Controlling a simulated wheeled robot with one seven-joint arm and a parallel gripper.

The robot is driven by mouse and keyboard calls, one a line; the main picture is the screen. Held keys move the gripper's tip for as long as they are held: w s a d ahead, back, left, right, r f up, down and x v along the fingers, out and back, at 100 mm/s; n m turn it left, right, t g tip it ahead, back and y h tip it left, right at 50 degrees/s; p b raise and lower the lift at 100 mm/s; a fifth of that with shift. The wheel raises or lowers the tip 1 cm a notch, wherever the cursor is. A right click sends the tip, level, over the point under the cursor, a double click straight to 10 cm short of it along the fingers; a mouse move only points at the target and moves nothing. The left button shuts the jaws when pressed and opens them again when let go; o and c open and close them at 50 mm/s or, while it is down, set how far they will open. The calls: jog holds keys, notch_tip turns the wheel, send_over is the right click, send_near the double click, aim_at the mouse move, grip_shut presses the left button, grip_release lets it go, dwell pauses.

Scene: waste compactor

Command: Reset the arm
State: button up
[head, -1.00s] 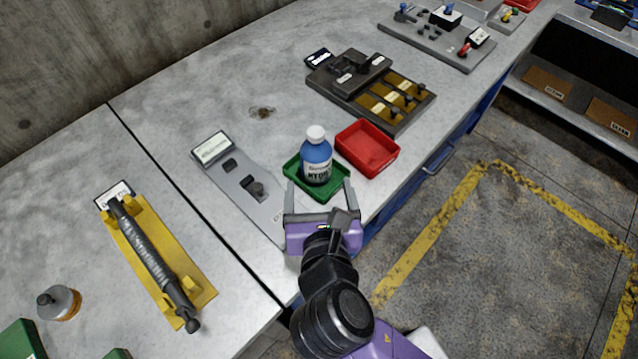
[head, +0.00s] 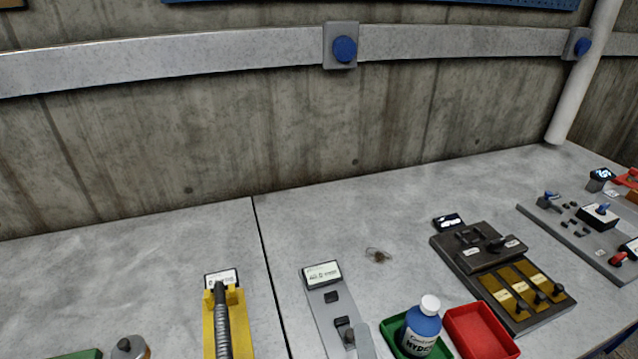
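My gripper and arm do not show in the head view at this moment. A blue bottle with a white cap (head: 422,327) stands upright in a green tray (head: 391,331) at the bottom edge of the picture. The lower part of the tray is cut off by the frame.
A red tray (head: 480,335) sits right of the green one. A dark panel with yellow slots (head: 505,275) lies behind it. A grey plate (head: 335,310) and a yellow holder with a black cylinder (head: 222,325) lie leftward. A concrete wall (head: 300,130) closes the back.

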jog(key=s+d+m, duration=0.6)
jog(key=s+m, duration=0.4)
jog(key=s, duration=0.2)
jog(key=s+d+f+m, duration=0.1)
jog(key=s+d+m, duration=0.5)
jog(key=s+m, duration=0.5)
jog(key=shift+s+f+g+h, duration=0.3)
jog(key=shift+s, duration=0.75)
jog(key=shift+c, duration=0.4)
